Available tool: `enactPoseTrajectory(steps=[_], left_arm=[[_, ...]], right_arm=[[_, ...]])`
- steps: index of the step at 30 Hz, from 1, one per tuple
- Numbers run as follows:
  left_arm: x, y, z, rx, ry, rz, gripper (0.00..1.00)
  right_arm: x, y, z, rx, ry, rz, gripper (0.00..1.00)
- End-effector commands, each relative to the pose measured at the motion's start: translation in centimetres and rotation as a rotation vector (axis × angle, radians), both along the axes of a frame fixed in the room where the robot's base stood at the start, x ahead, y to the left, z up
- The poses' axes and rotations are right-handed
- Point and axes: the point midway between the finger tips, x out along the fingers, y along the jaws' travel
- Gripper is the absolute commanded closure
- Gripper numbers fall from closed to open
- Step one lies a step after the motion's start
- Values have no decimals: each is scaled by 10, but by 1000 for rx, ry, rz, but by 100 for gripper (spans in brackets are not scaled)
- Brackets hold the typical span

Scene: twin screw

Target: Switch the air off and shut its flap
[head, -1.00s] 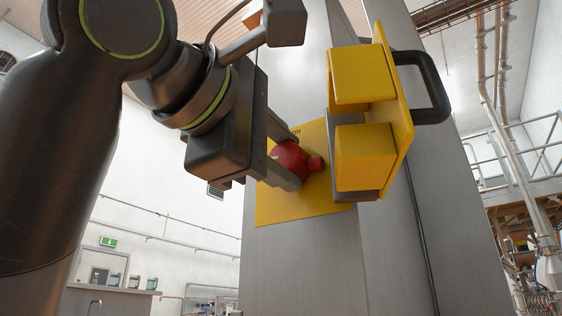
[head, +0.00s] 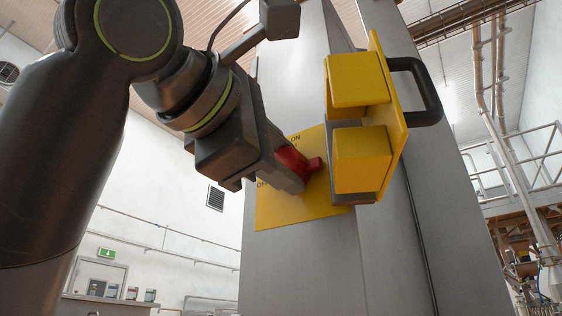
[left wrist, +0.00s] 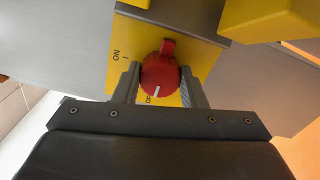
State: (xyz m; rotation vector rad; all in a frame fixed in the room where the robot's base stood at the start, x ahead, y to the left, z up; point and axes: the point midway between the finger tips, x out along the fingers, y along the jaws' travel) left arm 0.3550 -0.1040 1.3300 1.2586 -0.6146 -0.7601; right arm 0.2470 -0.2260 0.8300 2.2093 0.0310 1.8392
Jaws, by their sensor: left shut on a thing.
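A red rotary knob (head: 297,161) sits on a yellow plate (head: 300,205) on the front of a grey column. The plate carries ON and OFF lettering. My left gripper (head: 292,165) is shut on the knob, with one finger on each side of it. In the left wrist view the knob (left wrist: 160,72) has a white mark that points towards the partly hidden OFF lettering. A yellow flap (head: 401,125) with thick yellow blocks and a black handle (head: 430,92) stands open to the right of the plate. My right gripper is not in view.
The tall grey column (head: 305,270) fills the middle. The flap's blocks (head: 360,160) stand close to the right of my left gripper. A dark cable runs down the column to the right. Pipes and a railing (head: 500,165) are far behind.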

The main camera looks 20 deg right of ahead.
Motion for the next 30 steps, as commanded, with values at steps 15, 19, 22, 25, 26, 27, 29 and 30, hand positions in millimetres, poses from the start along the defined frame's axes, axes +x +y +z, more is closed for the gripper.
enactPoseTrajectory(steps=[15, 19, 22, 25, 26, 27, 29, 30], left_arm=[[0, 0, -1, 1, 1, 0, 41], [0, 0, 0, 1, 1, 0, 41], [-1, 1, 0, 0, 0, 0, 41], [-6, 8, 0, 0, -2, -1, 41], [-8, 11, 0, 0, -3, -1, 41], [-12, 16, 1, -1, -3, 2, 41], [-20, 26, 0, 0, -5, 2, 41], [-25, 34, 1, -2, -5, 2, 41]], right_arm=[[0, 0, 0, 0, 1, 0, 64], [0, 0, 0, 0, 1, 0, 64], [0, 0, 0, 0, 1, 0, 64], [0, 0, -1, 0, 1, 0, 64], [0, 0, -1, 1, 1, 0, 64], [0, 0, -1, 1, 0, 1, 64], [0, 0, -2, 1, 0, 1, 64], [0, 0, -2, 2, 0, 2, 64]])
